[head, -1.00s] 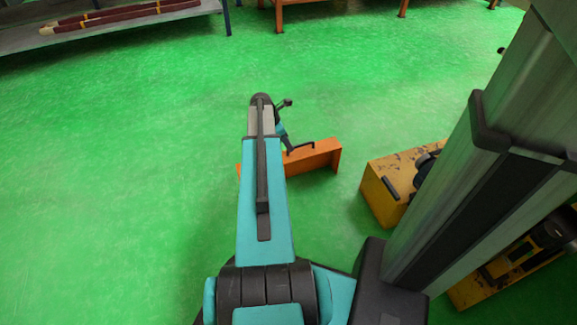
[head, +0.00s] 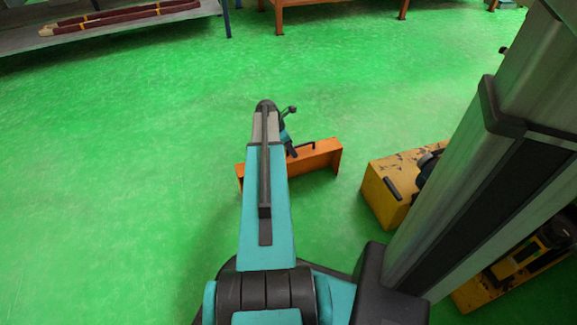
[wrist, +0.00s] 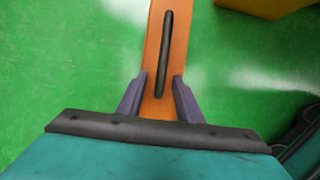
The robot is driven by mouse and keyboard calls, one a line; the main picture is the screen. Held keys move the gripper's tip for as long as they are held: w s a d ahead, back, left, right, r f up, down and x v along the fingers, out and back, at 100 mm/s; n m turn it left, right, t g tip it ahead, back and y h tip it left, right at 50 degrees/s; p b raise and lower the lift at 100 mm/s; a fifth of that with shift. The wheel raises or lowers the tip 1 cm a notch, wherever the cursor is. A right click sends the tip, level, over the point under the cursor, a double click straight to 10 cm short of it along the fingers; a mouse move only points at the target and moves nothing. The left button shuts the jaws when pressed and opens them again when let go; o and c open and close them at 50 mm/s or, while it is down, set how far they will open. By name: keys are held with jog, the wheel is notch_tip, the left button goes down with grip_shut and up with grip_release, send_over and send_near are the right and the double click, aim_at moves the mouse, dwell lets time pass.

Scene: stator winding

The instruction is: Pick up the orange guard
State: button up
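The orange guard (head: 318,160) stands on the green floor in the head view, partly hidden behind my arm. It is a long orange panel with a bent right end and a black bar handle on top. In the wrist view the guard (wrist: 155,35) runs up the middle of the picture with its black handle (wrist: 166,50) lengthwise. My gripper (wrist: 160,75) is open, its two purple-grey fingers apart on either side of the handle's near part. The fingers appear over the guard's edges; contact is not clear. In the head view the fingers are mostly hidden.
A worn yellow box (head: 388,190) stands just right of the guard, with more yellow equipment (head: 515,265) farther right. A shelf with dark red rolls (head: 110,20) is at the back left. The floor left of my arm is clear.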

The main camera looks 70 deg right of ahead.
grip_shut()
jog(key=shift+r, duration=0.15)
jog(key=shift+r+p, duration=1.15)
jog(key=shift+r, duration=0.5)
jog(key=shift+s+a+r, duration=0.1)
jog(key=shift+a+r, duration=0.05)
jog(key=s+a+r+p, duration=0.1)
jog(key=s+a+p, duration=0.3)
jog(key=a, duration=0.9)
jog(key=shift+s+a+p, duration=0.25)
jog(key=shift+s+p, duration=0.1)
jog(key=shift+s, duration=1.55)
jog(key=shift+r, duration=0.1)
